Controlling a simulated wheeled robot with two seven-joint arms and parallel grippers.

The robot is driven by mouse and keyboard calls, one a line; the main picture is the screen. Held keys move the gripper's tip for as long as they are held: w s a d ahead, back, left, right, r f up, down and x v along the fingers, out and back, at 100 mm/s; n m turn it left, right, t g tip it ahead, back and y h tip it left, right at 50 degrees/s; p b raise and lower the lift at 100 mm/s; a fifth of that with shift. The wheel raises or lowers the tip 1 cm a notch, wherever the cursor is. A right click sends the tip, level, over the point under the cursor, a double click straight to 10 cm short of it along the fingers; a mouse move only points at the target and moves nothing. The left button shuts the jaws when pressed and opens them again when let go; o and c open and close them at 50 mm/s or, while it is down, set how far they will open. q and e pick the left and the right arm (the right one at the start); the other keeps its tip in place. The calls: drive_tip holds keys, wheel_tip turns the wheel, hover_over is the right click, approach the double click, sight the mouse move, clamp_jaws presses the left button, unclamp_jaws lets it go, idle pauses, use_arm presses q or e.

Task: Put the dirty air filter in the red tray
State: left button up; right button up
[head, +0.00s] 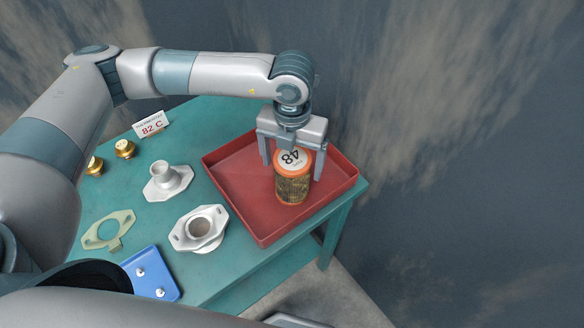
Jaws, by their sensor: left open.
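The air filter (292,187) is a dirty brown pleated cylinder with an orange top marked 48. It stands upright within the red tray (238,196), toward the tray's right side. My left gripper (292,168) is above it, with one finger on either side of the filter's top. The gripper is open, and a gap shows beside the filter. The filter's base appears to rest on the tray floor. My right gripper is not in view.
The green table (215,285) also holds metal flanged housings (198,228), a gasket (108,230), a blue tray (151,273) with small parts, brass thermostats (125,149) and an 82 C card (152,124). The red tray's left part is empty.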

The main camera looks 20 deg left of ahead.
use_arm(q)
wheel_tip(320, 180, up, 8)
drive_tip(key=b, duration=0.3)
drive_tip(key=shift+r, duration=0.75)
